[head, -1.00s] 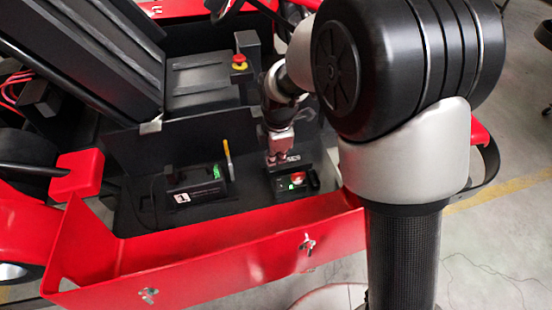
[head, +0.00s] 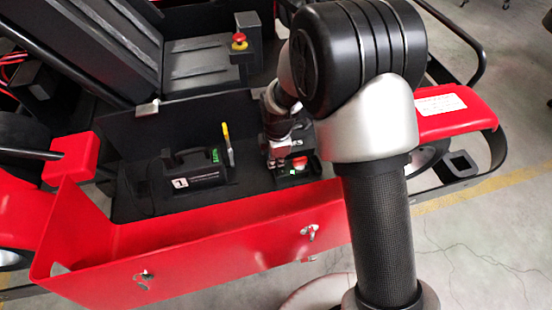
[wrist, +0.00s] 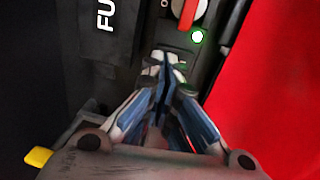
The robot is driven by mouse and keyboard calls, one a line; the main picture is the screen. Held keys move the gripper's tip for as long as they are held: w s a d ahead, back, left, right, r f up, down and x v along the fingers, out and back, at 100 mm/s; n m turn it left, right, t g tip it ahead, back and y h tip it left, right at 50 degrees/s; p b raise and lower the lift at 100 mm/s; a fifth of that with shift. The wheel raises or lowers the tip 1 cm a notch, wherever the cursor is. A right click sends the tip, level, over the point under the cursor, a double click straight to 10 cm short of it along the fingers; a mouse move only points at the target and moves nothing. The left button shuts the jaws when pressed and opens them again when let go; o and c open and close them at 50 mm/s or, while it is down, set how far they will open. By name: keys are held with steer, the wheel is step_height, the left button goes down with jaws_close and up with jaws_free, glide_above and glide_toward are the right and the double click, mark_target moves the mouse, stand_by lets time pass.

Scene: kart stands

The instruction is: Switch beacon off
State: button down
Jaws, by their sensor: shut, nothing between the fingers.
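A small dark switch box with a red knob and a lit green light (head: 297,171) sits in the kart's red side tray. In the wrist view, the red switch handle (wrist: 187,14) is at the top, on a pale round base, with the glowing green light (wrist: 197,36) just below right. My gripper (wrist: 163,72) is shut and empty, its fingertips pointing towards the switch with a gap in the picture. In the head view my gripper (head: 280,150) is just behind and left of the box, partly hard to make out against it. No thing clearly marked as a beacon shows.
A red emergency button (head: 239,40) is on a post by the seat. The red tray wall (head: 200,250) runs along the front.

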steer(key=shift+w+f, duration=0.15)
steer(key=shift+f, duration=0.4)
steer(key=shift+r, duration=0.15)
steer(key=shift+s, duration=0.25)
steer(key=shift+s+d+r, duration=0.1)
steer(key=shift+s+d, duration=0.1)
steer(key=shift+s, duration=0.35)
steer(key=shift+r, duration=0.1)
